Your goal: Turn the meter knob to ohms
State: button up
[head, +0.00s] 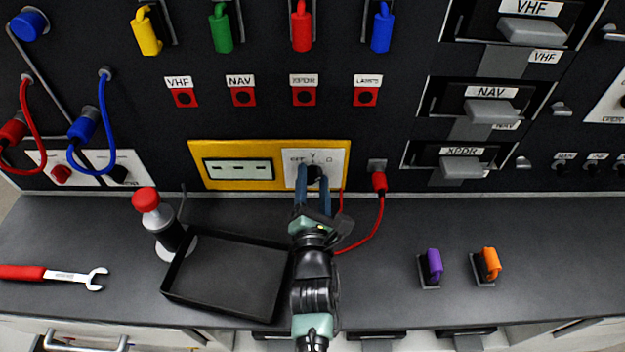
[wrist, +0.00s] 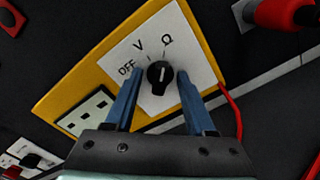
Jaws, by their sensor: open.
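The yellow meter (head: 234,148) is set in the black panel. Its white dial plate is marked OFF, V and Ω, and it carries the round black meter knob (wrist: 160,84). In the wrist view, a small light mark on the knob points up, roughly towards Ω; its exact setting is hard to tell. My gripper (head: 312,172) is at the dial with its blue fingers open. In the wrist view, the fingers (wrist: 159,76) stand either side of the knob, with a visible gap on each side. In the head view, they partly hide the knob.
A red lead (head: 379,212) hangs right of the dial and loops behind my arm. The bench between is clear.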

aim_at(313, 182)
jog(key=shift+o, duration=0.2)
jog(key=shift+o, duration=0.6)
jog(key=shift+s+f+b, duration=0.2)
jog(key=shift+s+b, duration=0.45)
jog(key=shift+s+r+b, duration=0.2)
jog(key=shift+s+b, duration=0.5)
jog(key=shift+s, duration=1.15)
